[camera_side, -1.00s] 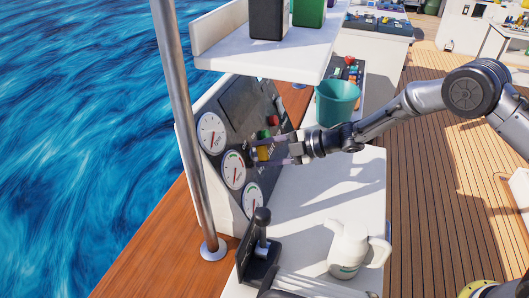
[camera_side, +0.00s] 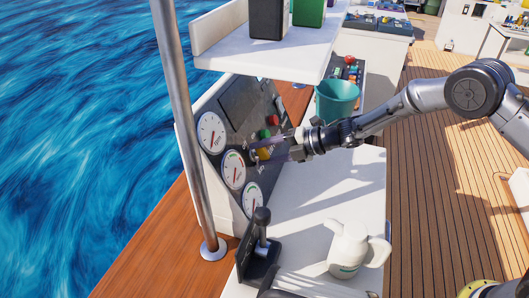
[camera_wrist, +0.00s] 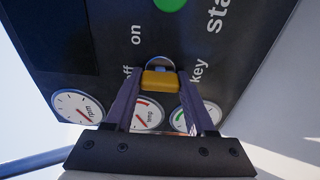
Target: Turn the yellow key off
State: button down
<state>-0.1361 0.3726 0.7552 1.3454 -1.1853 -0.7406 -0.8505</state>
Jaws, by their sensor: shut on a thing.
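The yellow key (camera_wrist: 160,81) sits in a round silver lock on the dark panel. In the wrist view it lies between my gripper's two fingers (camera_wrist: 160,92), which are shut on its sides. The words "on" (camera_wrist: 136,35) and a partly covered "off" (camera_wrist: 128,72) are printed to the left of the key, and "key" (camera_wrist: 198,72) to its right. In the side view the yellow key (camera_side: 263,154) shows at the tips of my gripper (camera_side: 264,150), by the middle gauge. Which mark the key points at cannot be told.
Round gauges (camera_side: 233,170) line the panel beside the key. A green button (camera_side: 264,134) and a red button (camera_side: 273,120) are above it. A shelf (camera_side: 280,55) overhangs the panel. A lever (camera_side: 262,235), a white jug (camera_side: 352,248) and a teal bucket (camera_side: 336,102) stand nearby.

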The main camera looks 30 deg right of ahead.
jog(key=shift+c, duration=1.2)
grip_release()
jog(key=v, duration=1.4)
